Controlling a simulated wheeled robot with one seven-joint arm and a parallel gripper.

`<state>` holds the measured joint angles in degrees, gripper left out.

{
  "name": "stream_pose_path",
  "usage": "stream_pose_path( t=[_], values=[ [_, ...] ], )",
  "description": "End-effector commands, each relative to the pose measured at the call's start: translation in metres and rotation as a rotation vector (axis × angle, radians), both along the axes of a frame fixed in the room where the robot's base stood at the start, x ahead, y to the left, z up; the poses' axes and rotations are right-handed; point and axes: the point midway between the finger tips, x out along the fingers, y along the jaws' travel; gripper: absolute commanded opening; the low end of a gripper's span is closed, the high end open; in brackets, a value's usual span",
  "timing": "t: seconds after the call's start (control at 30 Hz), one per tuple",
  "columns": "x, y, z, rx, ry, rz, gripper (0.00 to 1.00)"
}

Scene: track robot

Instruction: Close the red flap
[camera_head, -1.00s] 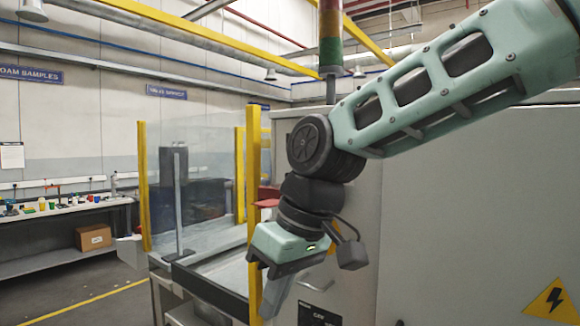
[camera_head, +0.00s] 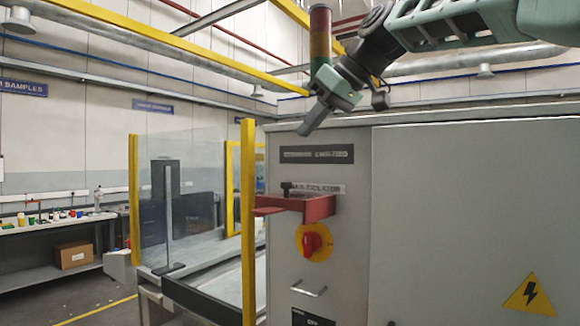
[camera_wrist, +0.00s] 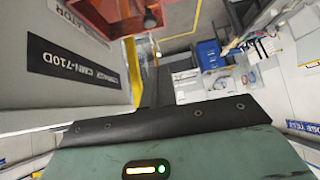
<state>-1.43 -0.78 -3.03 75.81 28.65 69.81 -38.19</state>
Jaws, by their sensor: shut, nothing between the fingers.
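The red flap (camera_head: 320,207) stands out from the front of the grey cabinet, beneath a label reading ISOLATOR and above a red rotary switch on a yellow disc (camera_head: 314,242). It is swung out, not flat against the panel. A small black knob (camera_head: 286,188) shows at the flap's upper edge. My gripper (camera_head: 307,128) is shut and empty, pointing down and left near the cabinet's top edge, above the flap and apart from it. In the wrist view part of the red flap (camera_wrist: 130,14) shows at the top.
The grey cabinet (camera_head: 450,220) fills the right side. A yellow post (camera_head: 248,220) and clear guard panels stand to its left. A small handle (camera_head: 309,290) sits below the switch.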

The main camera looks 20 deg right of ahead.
Motion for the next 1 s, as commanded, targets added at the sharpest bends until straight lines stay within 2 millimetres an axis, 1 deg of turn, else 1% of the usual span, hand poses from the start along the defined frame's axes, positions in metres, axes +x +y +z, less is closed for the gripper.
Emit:
stream_pose_path(
  t=[0.1, 0.3, 0.4, 0.53, 0.7, 1.0],
  values=[
    [0.014, 0.013, -0.018, 0.000, 0.006, 0.004, 0.00],
    [0.035, 0.029, -0.047, 0.000, 0.006, 0.001, 0.00],
    [0.033, 0.028, -0.061, 0.001, 0.003, 0.000, 0.00],
    [0.033, 0.028, -0.074, 0.001, 0.001, 0.001, 0.00],
    [0.033, 0.028, -0.082, 0.001, -0.001, 0.001, 0.00],
    [0.033, 0.028, -0.083, 0.001, -0.002, 0.001, 0.00]
  ],
)
